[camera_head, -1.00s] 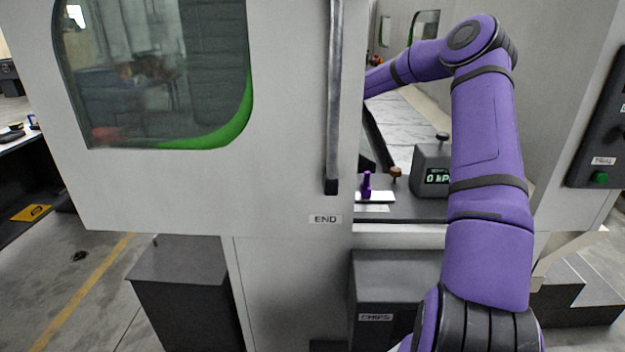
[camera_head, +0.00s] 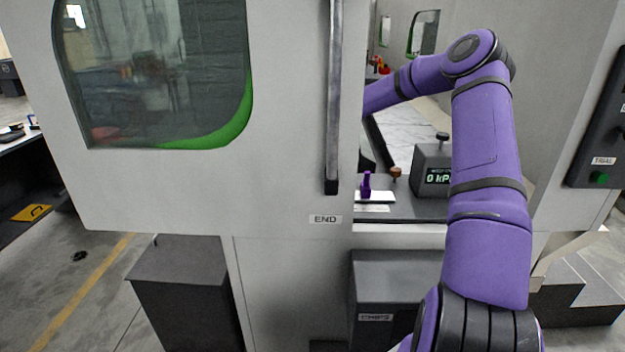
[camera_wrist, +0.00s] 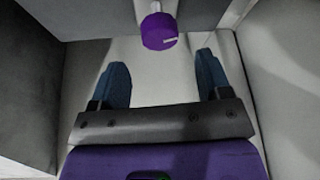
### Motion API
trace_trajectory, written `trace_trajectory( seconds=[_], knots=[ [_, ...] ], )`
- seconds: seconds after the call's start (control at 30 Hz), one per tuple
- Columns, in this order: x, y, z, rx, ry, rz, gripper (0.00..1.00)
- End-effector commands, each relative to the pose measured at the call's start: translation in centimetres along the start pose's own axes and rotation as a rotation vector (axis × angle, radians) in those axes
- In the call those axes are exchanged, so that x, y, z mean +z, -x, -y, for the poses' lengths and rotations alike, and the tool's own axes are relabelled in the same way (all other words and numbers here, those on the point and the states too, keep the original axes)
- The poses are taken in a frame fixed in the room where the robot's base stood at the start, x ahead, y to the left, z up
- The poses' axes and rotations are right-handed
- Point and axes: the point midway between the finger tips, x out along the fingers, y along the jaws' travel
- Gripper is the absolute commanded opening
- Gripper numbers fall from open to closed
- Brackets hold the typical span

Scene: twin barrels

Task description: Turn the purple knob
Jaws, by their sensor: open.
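The purple knob (camera_wrist: 159,31) shows in the wrist view at the top centre, round with a pale mark on its face and a pale stem above it. My gripper (camera_wrist: 160,68) is open, its two dark blue fingers pointing toward the knob. The knob appears beyond the fingertips and between their lines, with nothing held. In the head view my gripper is hidden behind the machine's door, and I do not see this knob there.
The grey machine door (camera_head: 290,130) with its long handle (camera_head: 333,100) hides my forearm's end. A small purple upright piece (camera_head: 366,186) on a white plate and a gauge box (camera_head: 432,172) stand in the opening. Grey walls flank the gripper.

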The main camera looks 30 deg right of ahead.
Motion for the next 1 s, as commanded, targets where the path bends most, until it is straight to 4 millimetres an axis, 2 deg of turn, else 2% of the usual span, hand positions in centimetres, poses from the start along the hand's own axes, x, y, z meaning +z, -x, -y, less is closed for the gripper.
trace_trajectory(
  seconds=[0.1, 0.3, 0.5, 0.73, 0.77, 0.97, 1.0],
  knots=[
    [0.0, -2.2, 0.1, -0.003, -0.001, 0.000, 0.71],
    [-0.1, -4.6, 0.0, -0.001, 0.000, 0.000, 0.71],
    [0.0, -5.5, 0.0, 0.001, -0.002, -0.001, 0.71],
    [0.0, -5.5, 0.0, 0.002, -0.002, -0.001, 0.71],
    [0.0, -5.5, 0.0, 0.001, -0.002, -0.001, 0.69],
    [0.0, -5.5, 0.0, 0.001, -0.002, -0.001, 0.23],
    [0.0, -5.5, 0.0, 0.001, -0.002, -0.001, 0.22]
  ],
)
